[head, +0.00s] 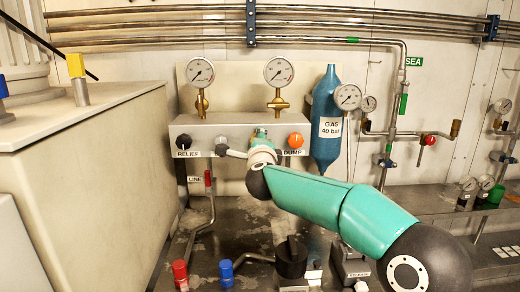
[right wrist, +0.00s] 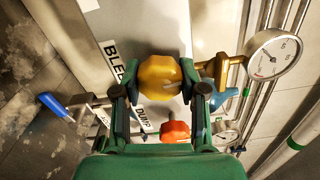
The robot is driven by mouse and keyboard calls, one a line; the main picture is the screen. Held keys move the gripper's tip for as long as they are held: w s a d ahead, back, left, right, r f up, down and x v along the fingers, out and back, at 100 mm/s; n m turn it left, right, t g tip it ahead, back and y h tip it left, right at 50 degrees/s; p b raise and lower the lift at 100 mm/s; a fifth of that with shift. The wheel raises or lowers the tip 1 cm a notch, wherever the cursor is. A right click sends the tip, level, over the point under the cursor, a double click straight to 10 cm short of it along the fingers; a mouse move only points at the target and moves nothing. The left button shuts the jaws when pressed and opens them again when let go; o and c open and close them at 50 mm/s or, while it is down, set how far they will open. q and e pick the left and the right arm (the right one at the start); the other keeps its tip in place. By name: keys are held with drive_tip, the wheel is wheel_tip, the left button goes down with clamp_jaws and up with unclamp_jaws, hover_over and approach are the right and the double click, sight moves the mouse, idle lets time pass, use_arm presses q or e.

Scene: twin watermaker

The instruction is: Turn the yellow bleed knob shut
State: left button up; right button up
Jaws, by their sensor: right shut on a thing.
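The yellow bleed knob (right wrist: 160,76) is a faceted knob in the middle of the right wrist view, beside the partly covered BLEED label (right wrist: 113,60). My right gripper (right wrist: 161,92) is shut on it, with one finger on each side. In the head view my green right arm reaches from the lower right to the grey valve panel (head: 228,128). There my arm and gripper hide the yellow knob, between the RELIEF and DUMP knobs. My left gripper is not in view.
The orange DUMP knob (head: 295,140) is close to the right of my wrist. The black RELIEF knob (head: 184,142) is at the panel's left. Two gauges (head: 279,72) stand above, and a blue gas bottle (head: 327,120) hangs right. Red (head: 180,274) and blue (head: 226,272) handles stand below.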

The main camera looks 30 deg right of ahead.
drive_tip(key=shift+d+f+m+b, duration=0.15)
drive_tip(key=shift+f+m+b, duration=0.2)
drive_tip(key=shift+m, duration=0.35)
drive_tip(key=shift+f, duration=0.1)
drive_tip(key=o, duration=1.1)
drive_tip(key=shift+o, duration=0.2)
drive_tip(key=shift+r, duration=0.2)
drive_tip(key=shift+s, duration=0.1)
drive_tip(key=v, duration=1.2)
drive_tip(key=shift+f, duration=0.15)
